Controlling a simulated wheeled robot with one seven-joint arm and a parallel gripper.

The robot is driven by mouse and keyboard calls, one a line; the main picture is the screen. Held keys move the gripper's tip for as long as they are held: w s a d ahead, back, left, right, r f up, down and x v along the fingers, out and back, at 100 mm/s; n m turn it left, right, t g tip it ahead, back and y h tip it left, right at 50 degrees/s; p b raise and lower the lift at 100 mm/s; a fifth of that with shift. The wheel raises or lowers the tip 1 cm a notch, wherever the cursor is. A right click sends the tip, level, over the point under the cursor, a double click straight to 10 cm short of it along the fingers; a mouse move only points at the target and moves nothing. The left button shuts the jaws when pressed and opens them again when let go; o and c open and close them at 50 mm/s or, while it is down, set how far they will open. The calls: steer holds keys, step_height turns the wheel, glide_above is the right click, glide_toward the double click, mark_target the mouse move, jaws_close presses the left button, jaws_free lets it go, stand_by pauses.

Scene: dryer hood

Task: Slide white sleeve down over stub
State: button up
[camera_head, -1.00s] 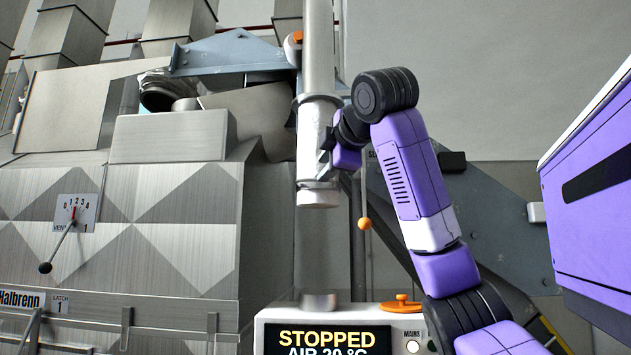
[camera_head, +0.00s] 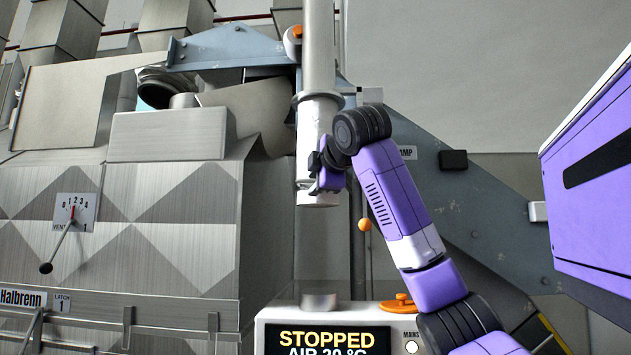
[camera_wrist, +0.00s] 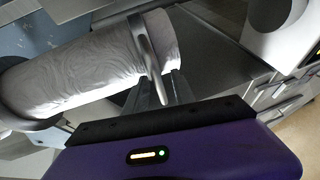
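The white sleeve (camera_head: 309,130) is a pale upright cylinder around the lower end of the vertical pipe (camera_head: 319,50). It also shows in the wrist view (camera_wrist: 85,75), with a grey band (camera_wrist: 142,45) near its lower end and a tab pointing toward my gripper. The short grey stub (camera_head: 318,301) stands upright below, with a clear gap between it and the sleeve. My gripper (camera_head: 318,172) is at the lower part of the sleeve. In the wrist view its fingers (camera_wrist: 163,92) stand apart on either side of the tab; contact is hard to tell.
A white control box (camera_head: 400,320) reading STOPPED stands in front of the stub, with an orange knob (camera_head: 398,303) on top. An orange ball (camera_head: 364,225) hangs right of the sleeve. The metal dryer housing (camera_head: 150,230) fills the left.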

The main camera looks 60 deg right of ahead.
jaws_close()
steer(key=shift+r, duration=0.1)
stand_by(1.1)
